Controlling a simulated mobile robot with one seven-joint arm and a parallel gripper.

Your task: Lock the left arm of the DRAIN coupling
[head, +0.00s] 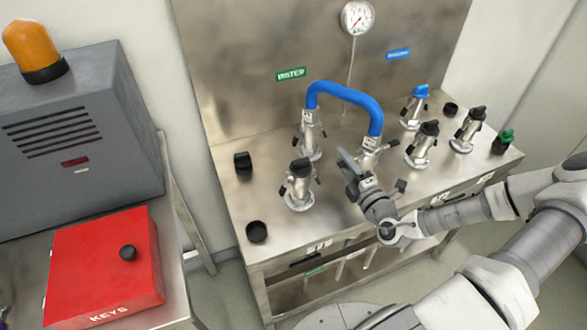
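Several metal couplings with side arms stand on the steel bench; I cannot read which one is DRAIN. A blue hose (345,90) arches between a left coupling (311,138) and a right coupling (370,150), with small white tags near its ends. A black-capped coupling (299,186) stands in front to the left, with short dark arms at its sides. My gripper (348,163) is just in front of the hose's right coupling and partly covers its lower part. I cannot tell whether the fingers touch it or are open.
More capped couplings stand at right, one with a blue cap (420,92). Loose black caps (256,232) lie on the bench (228,215). A gauge (357,18) is on the back panel. A red key box (103,268) and grey cabinet (75,140) stand left.

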